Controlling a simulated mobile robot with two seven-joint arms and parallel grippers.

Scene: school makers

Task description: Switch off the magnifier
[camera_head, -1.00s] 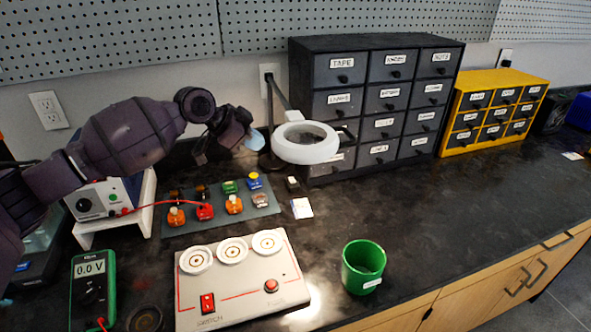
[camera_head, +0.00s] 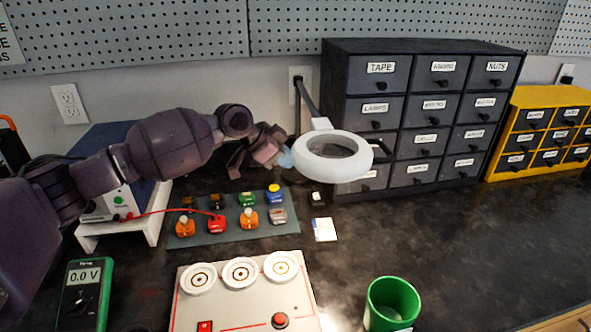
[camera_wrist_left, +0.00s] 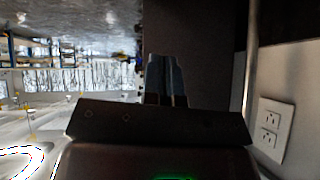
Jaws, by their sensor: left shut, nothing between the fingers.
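The magnifier is a white ring head (camera_head: 333,157) on a grey arm (camera_head: 308,96), with a dark upright pole behind it, in front of the dark drawer cabinet. Its switch cannot be made out. My left gripper (camera_head: 285,160) is just left of the ring head, its bluish fingertips close to the ring's left edge; contact cannot be told. In the left wrist view its fingers (camera_wrist_left: 166,78) are together and empty. A pole (camera_wrist_left: 250,80) runs upright to their right in that view. My right gripper is not in view.
The dark drawer cabinet (camera_head: 432,60) stands close behind and right of the ring. Below are a mat (camera_head: 240,234) with small coloured parts, a white switch panel (camera_head: 245,312) and a green cup (camera_head: 391,304). The counter at right is clear.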

